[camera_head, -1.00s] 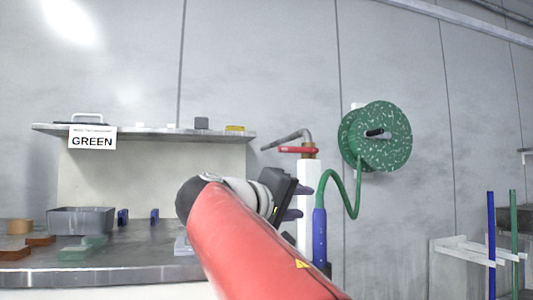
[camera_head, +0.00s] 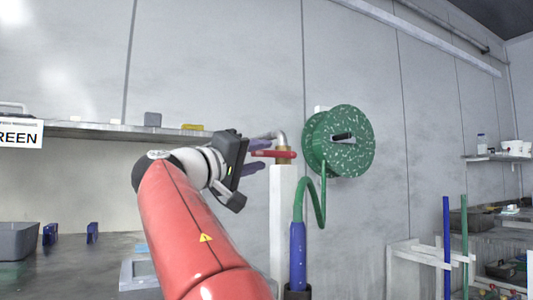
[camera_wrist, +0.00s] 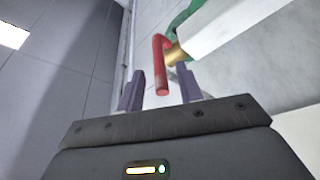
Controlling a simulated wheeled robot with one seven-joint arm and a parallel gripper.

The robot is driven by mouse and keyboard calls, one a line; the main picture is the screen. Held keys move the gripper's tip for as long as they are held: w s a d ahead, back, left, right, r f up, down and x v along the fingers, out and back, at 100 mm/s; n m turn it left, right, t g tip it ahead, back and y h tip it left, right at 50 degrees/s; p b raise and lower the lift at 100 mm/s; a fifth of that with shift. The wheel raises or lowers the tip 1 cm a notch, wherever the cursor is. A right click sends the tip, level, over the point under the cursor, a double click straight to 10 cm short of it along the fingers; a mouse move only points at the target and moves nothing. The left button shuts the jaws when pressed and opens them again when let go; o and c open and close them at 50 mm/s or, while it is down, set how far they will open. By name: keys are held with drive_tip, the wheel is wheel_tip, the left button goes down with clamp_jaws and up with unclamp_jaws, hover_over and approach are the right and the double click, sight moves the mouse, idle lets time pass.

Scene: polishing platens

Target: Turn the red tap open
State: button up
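The red tap (camera_head: 274,154) is a lever handle on a brass fitting on top of a white post (camera_head: 282,225). A grey spout (camera_head: 281,138) bends above it. The lever points left in the head view, toward my gripper (camera_head: 257,155). The gripper is open at lever height, with one purple finger above the lever and one below. In the wrist view the red lever (camera_wrist: 160,65) reaches between the two fingers of my gripper (camera_wrist: 160,84), with gaps showing on both sides. Whether a finger touches it cannot be seen.
A green speckled hose reel (camera_head: 345,142) hangs on the wall right of the tap. Its green hose (camera_head: 321,205) runs down to a blue nozzle (camera_head: 298,252) beside the post. A shelf (camera_head: 95,130) and a worktop with a grey bin (camera_head: 17,240) stand at left.

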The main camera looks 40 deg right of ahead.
sight(273, 154)
drive_tip(key=shift+x, duration=1.85)
clamp_jaws()
